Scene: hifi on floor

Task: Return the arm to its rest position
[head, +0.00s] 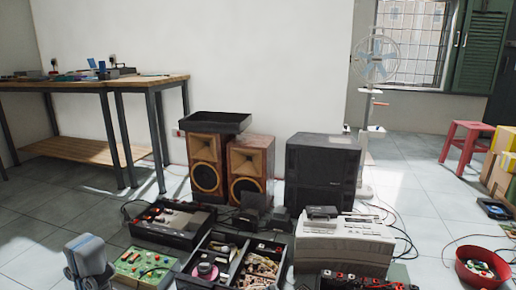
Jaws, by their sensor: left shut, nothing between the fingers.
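My left gripper (88,268) is at the bottom left of the head view, a grey shape cut by the lower edge. It is shut with nothing held. It shows just left of a green circuit board (143,266) in the picture; I cannot tell its height above the floor. My right gripper is not in view.
Two wooden speakers (207,170) with a black tray on top stand by the wall. A large black box (322,172), a beige device (343,246) and open black cases (172,222) crowd the floor centre. A workbench (150,84) is at left, a red bowl (482,268) at right.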

